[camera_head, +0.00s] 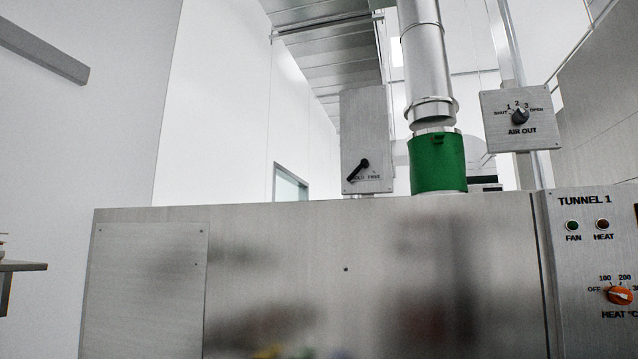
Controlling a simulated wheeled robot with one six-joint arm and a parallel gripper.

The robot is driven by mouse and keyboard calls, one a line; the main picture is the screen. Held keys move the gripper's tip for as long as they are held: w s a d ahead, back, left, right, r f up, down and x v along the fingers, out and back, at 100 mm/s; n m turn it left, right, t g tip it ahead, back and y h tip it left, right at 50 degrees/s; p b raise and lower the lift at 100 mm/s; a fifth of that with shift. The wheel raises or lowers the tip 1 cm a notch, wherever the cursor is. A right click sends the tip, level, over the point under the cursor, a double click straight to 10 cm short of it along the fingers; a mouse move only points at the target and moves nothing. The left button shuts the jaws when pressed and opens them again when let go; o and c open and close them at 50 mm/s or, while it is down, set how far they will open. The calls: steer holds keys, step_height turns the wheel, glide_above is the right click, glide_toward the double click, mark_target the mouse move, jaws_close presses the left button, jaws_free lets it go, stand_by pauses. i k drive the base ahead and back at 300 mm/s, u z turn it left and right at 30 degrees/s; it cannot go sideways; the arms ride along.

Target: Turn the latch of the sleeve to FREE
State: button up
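The sleeve (437,163) is a green band around the lower end of a vertical metal duct (428,60), on top of the steel machine. A grey plate (364,120) stands to its left. The plate carries a black latch lever (358,170) with a round pivot at its upper right end. The lever points down and left, towards a label that it partly covers; the word FREE seems to stand to the right of that label. The lettering is small. My gripper is not in view.
The wide steel machine front (330,280) fills the lower picture. An AIR OUT dial box (518,120) is at upper right. The TUNNEL 1 panel (590,265) has FAN and HEAT lamps and an orange knob (619,295). A shelf edge (22,266) shows at far left.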

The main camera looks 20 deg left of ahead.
mark_target(364, 163)
steer(key=u, duration=0.75)
steer(key=k, duration=0.35)
steer(key=u, duration=0.5)
steer(key=i, duration=0.8)
steer(key=z, duration=0.15)
